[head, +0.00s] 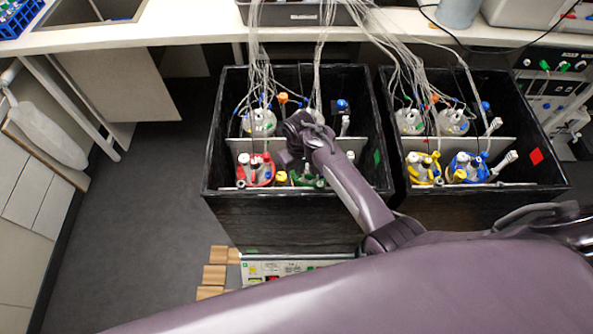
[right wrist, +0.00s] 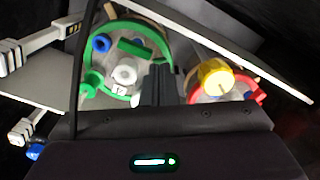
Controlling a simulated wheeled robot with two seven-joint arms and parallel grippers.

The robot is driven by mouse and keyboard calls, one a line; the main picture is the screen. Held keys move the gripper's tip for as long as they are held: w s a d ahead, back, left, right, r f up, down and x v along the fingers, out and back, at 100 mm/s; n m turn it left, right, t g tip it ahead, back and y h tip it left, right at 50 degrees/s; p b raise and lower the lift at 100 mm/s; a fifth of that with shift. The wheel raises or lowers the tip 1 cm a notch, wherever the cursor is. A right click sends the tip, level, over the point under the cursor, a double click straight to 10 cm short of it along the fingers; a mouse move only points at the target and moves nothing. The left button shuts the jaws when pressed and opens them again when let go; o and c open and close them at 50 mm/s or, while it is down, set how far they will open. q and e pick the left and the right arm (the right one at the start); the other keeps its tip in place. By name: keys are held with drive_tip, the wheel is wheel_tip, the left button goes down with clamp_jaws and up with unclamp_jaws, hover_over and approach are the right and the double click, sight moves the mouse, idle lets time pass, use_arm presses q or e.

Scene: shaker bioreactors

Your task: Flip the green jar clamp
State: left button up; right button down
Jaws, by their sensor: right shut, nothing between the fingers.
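The green jar clamp (right wrist: 163,42) is a green ring around the top of a glass jar in the right wrist view. In the head view, green parts of it (head: 318,182) show at the front of the left black box, partly hidden by my arm. My right gripper (right wrist: 160,84) is shut and empty. In the wrist view its dark fingers appear close beside the green-ringed jar, between it and the red-ringed jar; I cannot tell whether they touch the clamp. In the head view the gripper (head: 290,158) is over the box, near the green jar. My left gripper is not in view.
The red-clamped jar (head: 255,170) stands left of the green one, and its ring shows in the wrist view (right wrist: 258,97). The right black box (head: 480,205) holds yellow (head: 424,168) and blue (head: 466,167) clamped jars. Tubes (head: 258,60) hang behind. Box walls and dividers surround the jars.

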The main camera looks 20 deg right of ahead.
drive_tip(key=shift+f+b, duration=0.65)
drive_tip(key=shift+f, duration=0.35)
idle(0.4)
wheel_tip(320, 180, up, 7)
drive_tip(key=p, duration=0.8)
drive_tip(key=shift+r, duration=0.1)
idle(0.5)
